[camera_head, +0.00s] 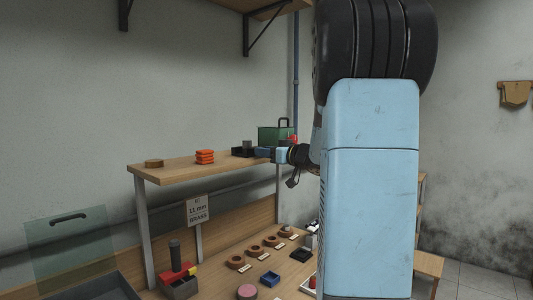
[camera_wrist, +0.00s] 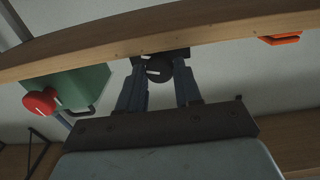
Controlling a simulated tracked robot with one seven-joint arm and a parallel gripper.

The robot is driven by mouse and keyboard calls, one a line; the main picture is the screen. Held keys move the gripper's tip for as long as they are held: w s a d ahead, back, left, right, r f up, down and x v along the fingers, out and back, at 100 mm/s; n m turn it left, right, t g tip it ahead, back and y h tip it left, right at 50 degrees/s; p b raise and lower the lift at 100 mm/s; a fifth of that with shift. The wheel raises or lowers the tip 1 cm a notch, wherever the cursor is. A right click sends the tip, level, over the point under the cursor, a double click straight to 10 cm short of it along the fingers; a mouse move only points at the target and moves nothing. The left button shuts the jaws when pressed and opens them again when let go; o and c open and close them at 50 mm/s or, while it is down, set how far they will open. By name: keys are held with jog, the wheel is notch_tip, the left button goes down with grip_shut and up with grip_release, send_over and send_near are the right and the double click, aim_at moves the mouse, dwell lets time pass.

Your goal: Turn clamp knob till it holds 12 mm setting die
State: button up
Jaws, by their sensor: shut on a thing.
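The clamp knob (camera_wrist: 158,69) is a dark round knob with a pale mark line, seen between my fingers in the wrist view. My gripper (camera_wrist: 159,82) is shut on it, one bluish finger on each side. In the head view my gripper (camera_head: 279,155) is at the right end of the raised wooden shelf, beside small dark blocks (camera_head: 243,151). The knob is hidden there behind my wrist and fingers. I cannot make out the 12 mm setting die or whether the clamp touches it.
The shelf (camera_head: 190,168) carries orange pieces (camera_head: 205,157) and a green box (camera_head: 271,134). A red-headed thing (camera_wrist: 40,103) is near the green box. Below, a sign (camera_head: 198,210) reads 11 mm. Several brown rings (camera_head: 236,262) lie on the bench.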

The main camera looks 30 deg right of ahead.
jog(key=c, duration=0.4)
jog(key=shift+d+m, duration=0.1)
jog(key=shift+m, duration=1.5)
jog(key=shift+c, duration=0.2)
jog(key=o, duration=1)
jog(key=shift+o, duration=0.2)
jog(key=v, duration=1.3)
jog(key=shift+s, duration=0.4)
jog(key=shift+d, duration=0.1)
